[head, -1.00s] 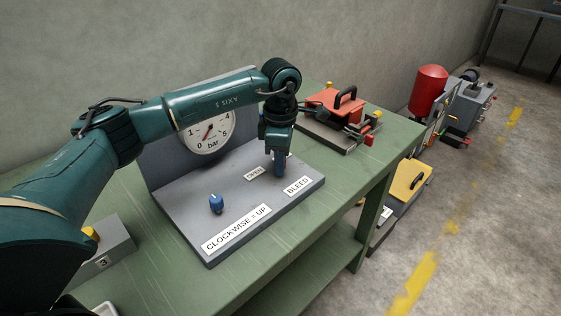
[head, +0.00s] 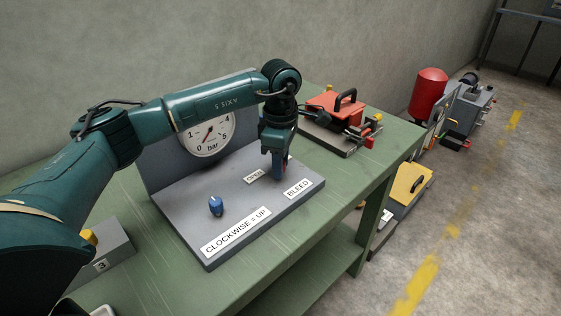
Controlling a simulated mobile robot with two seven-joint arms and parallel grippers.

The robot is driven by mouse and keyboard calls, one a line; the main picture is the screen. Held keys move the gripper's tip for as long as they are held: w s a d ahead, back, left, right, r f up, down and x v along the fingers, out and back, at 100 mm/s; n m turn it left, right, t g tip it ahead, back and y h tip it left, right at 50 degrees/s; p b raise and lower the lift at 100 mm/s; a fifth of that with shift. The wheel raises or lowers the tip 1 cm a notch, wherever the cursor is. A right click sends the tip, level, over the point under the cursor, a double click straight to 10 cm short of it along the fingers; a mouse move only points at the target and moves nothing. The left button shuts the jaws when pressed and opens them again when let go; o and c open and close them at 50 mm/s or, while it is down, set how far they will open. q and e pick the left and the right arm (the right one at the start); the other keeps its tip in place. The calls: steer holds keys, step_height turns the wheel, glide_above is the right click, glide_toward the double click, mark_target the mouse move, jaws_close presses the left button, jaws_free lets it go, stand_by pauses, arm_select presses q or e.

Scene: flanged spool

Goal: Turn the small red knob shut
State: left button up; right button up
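The gauge panel (head: 235,212) is a grey plate on the green bench, with OPEN (head: 254,177) and BLEED (head: 298,188) labels at its right end. My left gripper (head: 279,174) points down between these labels. A small patch of red shows at its fingertips; the small red knob there is almost wholly hidden by the fingers. I cannot tell whether the fingers are pressed on it or just around it. A blue knob (head: 215,206) with a pale mark stands free, left on the plate, behind the CLOCKWISE = UP label (head: 237,232). My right gripper is not in view.
A round bar gauge (head: 208,134) stands upright at the plate's back, partly behind my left arm. A red clamp fixture with a black handle (head: 338,104) sits behind right of the gripper. A grey box marked 3 (head: 105,258) is at the left. The bench (head: 300,238) is clear in front.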

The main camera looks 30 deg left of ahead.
arm_select(q)
steer(key=shift+o, duration=1.4)
step_height(320, 180, up, 13)
